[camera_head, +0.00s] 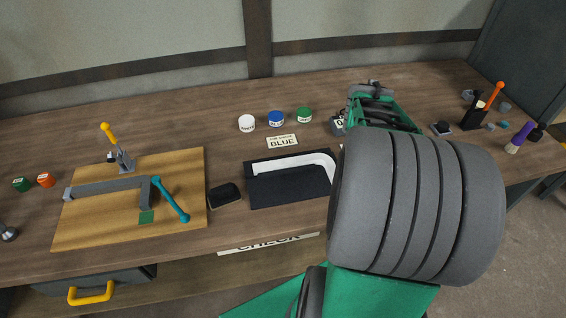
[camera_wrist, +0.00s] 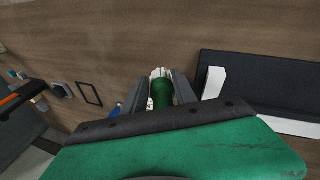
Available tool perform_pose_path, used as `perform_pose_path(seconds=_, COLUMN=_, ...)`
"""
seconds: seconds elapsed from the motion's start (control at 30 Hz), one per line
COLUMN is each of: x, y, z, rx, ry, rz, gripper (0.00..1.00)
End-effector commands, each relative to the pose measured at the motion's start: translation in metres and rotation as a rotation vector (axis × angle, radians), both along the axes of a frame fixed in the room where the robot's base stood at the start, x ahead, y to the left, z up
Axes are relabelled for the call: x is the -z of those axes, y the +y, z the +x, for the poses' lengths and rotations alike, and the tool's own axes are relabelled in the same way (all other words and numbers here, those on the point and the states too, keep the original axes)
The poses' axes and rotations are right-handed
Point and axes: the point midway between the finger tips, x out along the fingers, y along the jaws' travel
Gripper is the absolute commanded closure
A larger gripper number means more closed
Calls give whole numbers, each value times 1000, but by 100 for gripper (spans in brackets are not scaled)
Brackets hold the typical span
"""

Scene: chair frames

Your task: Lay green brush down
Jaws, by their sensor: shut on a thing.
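The green brush (camera_wrist: 161,94) is between the two dark fingers of my gripper (camera_wrist: 162,90) in the wrist view, with its pale bristles (camera_wrist: 158,73) pointing away from the camera. My gripper is shut on it, above the wooden bench. In the head view my gripper (camera_head: 372,90) is over the right part of the bench, just right of the paint pots; my arm hides much of that area, and I cannot make out the brush there. I cannot tell how high the brush is above the bench.
White (camera_head: 247,123), blue (camera_head: 276,118) and green (camera_head: 304,115) pots stand behind a BLUE card (camera_head: 282,141). A black tray (camera_head: 262,190) holds a white angled piece. A purple brush (camera_head: 522,135) and a black holder (camera_head: 473,118) are right. A clamp board (camera_head: 100,228) is left.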

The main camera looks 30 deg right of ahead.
Motion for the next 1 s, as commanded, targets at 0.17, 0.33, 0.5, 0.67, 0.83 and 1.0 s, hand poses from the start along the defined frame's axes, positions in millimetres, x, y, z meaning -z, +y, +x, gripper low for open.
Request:
perform_pose_path(seconds=0.17, x=7, y=0, z=0, rx=0, ry=0, rz=0, gripper=100)
perform_pose_path(seconds=0.33, x=12, y=0, z=0, rx=0, ry=0, rz=0, gripper=100)
perform_pose_path(seconds=0.5, x=17, y=0, z=0, rx=0, ry=0, rz=0, gripper=100)
perform_pose_path(seconds=0.67, x=22, y=0, z=0, rx=0, ry=1, rz=1, gripper=100)
perform_pose_path(seconds=0.83, x=21, y=0, z=0, rx=0, ry=0, rz=0, gripper=57)
perform_pose_path(seconds=1.0, x=21, y=0, z=0, rx=0, ry=0, rz=0, gripper=43)
